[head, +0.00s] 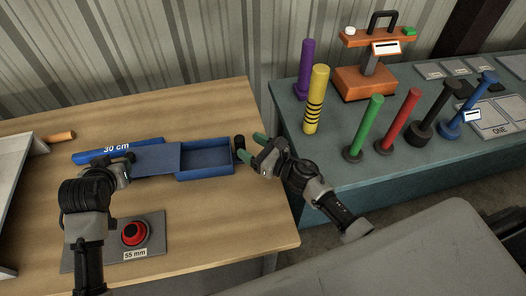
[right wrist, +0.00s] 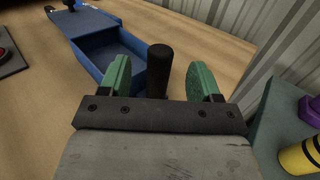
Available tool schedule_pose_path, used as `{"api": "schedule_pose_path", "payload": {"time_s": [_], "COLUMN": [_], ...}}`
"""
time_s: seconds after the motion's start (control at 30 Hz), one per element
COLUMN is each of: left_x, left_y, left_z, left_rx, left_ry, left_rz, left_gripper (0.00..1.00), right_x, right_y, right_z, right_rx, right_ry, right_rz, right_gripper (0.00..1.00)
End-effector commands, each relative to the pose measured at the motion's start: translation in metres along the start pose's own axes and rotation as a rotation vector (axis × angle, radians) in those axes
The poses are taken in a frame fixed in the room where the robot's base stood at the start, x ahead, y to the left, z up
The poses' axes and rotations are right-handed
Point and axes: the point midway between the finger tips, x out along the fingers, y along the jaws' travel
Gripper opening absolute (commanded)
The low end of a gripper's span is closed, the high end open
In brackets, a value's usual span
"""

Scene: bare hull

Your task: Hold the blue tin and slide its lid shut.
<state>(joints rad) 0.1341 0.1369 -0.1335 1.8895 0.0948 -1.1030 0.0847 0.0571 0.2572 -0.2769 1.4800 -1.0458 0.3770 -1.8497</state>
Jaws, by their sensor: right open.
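The blue tin (head: 206,176) lies on the wooden table with its right part open and its inside showing. Its flat blue lid (head: 157,158) reaches out to the left; the tin also shows in the right wrist view (right wrist: 140,80). My left gripper (head: 126,168) is at the lid's left end; its fingers are mostly hidden, so its grip is unclear. My right gripper (head: 252,147) has green fingers, open, just right of the tin's right end. In the right wrist view, a black post (right wrist: 158,70) stands between the open fingers (right wrist: 162,82).
A red button (head: 134,233) on a grey plate marked 55 mm sits in front. A teal bench (head: 290,120) to the right holds coloured posts and an orange stand (head: 365,83). Front right table is clear.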

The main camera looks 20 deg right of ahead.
Motion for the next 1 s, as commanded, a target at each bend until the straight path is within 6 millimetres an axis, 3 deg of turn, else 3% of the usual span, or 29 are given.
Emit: {"api": "schedule_pose_path", "payload": {"time_s": [0.1, 0.33, 0.77, 1.0], "left_x": [0.0, 0.0, 0.0, 0.0], "left_y": [0.0, 0.0, 0.0, 0.0], "left_z": [0.0, 0.0, 0.0, 0.0], "left_rx": [0.0, 0.0, 0.0, 0.0], "left_ry": [0.0, 0.0, 0.0, 0.0], "left_rz": [0.0, 0.0, 0.0, 0.0], "left_gripper": [0.43, 0.43, 0.43, 0.43], "right_x": [0.024, 0.055, 0.064, 0.064], "right_y": [0.0, -0.001, 0.0, 0.0], "right_z": [0.001, 0.001, 0.001, 0.001], "right_rx": [0.001, 0.001, 0.0, 0.0], "right_ry": [-0.003, -0.001, 0.0, 0.0], "right_rz": [-0.001, -0.001, 0.0, 0.0], "right_gripper": [0.63, 0.63, 0.63, 0.28]}}
